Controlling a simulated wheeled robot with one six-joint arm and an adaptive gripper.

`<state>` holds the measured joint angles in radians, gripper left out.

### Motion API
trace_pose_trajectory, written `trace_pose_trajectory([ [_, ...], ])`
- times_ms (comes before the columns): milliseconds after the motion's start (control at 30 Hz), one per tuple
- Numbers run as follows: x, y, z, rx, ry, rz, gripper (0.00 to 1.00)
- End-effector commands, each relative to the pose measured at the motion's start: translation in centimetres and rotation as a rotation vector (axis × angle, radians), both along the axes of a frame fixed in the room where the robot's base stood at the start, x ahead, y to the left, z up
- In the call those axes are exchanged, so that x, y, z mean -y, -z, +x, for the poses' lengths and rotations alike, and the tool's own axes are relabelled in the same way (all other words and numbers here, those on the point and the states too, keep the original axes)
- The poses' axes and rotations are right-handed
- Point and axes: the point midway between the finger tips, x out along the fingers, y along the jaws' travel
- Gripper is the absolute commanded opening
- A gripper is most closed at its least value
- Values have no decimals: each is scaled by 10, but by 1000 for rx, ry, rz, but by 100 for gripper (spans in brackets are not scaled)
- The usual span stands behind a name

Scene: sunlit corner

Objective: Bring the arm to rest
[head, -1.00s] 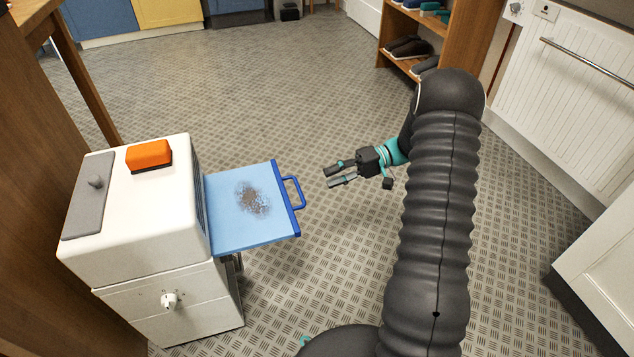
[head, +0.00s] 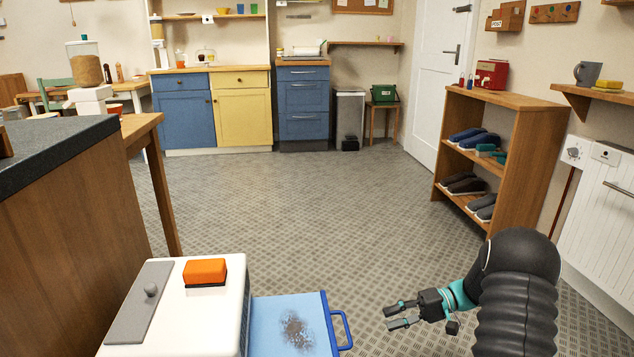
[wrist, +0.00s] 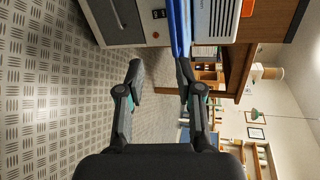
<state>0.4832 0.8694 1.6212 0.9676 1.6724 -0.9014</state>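My gripper (head: 402,315) is at the lower right in the head view, at the end of my dark ribbed arm. Its two fingers are apart and point left, with nothing between them. The fingers also show in the wrist view (wrist: 160,78), spread apart with a clear gap. The gripper is to the right of the blue tray (head: 268,318) and its blue handle (head: 346,330). In the head view a gap of floor separates the fingertips from the handle.
The blue tray, with a dark speckled patch, sticks out of a white unit (head: 225,325) bearing an orange block (head: 205,271). A wooden shoe shelf (head: 535,150) stands at right. A dark-topped counter (head: 60,150) is at left. The middle floor (head: 300,200) is clear.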

Motion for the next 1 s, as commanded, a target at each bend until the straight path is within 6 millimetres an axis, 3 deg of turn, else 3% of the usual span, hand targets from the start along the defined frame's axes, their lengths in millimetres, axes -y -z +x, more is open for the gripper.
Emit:
trace_pose_trajectory([
  [167,2,43,-30,-239,25,-163,36],
  [367,5,43,-68,-383,43,-380,36],
  [567,4,20,-96,-423,59,-574,36],
  [1000,-5,-66,-160,-288,138,-996,36],
])
